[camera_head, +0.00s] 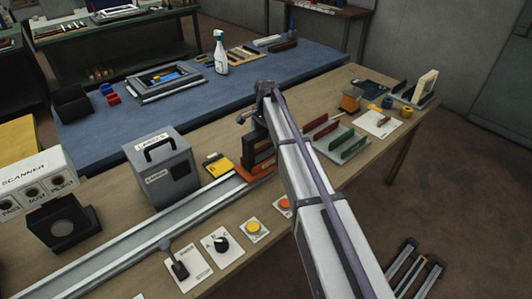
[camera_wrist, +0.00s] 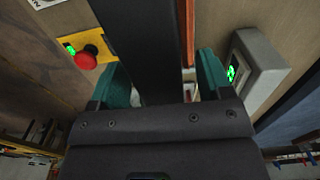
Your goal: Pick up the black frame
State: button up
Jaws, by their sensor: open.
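A black frame (camera_head: 257,146) stands upright in an orange-red holder (camera_head: 256,174) at the end of the metal rail in the head view. In the wrist view the black frame (camera_wrist: 145,45) shows as a broad dark bar running up between my teal fingers. My gripper (camera_wrist: 164,80) is open, with one finger on each side of the bar. I cannot tell whether either finger touches it. In the head view my arm reaches over the table to the frame; the fingertips are hidden there.
A grey box with a handle (camera_head: 160,168) stands left of the frame. Colored upright holders (camera_head: 340,144) stand to its right. Buttons and switches (camera_head: 222,245) line the front edge. The wrist view shows a red button (camera_wrist: 88,58) and a grey box with a green display (camera_wrist: 252,68).

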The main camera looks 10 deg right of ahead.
jog(key=shift+f, duration=0.8)
jog(key=shift+r, duration=0.25)
grip_shut()
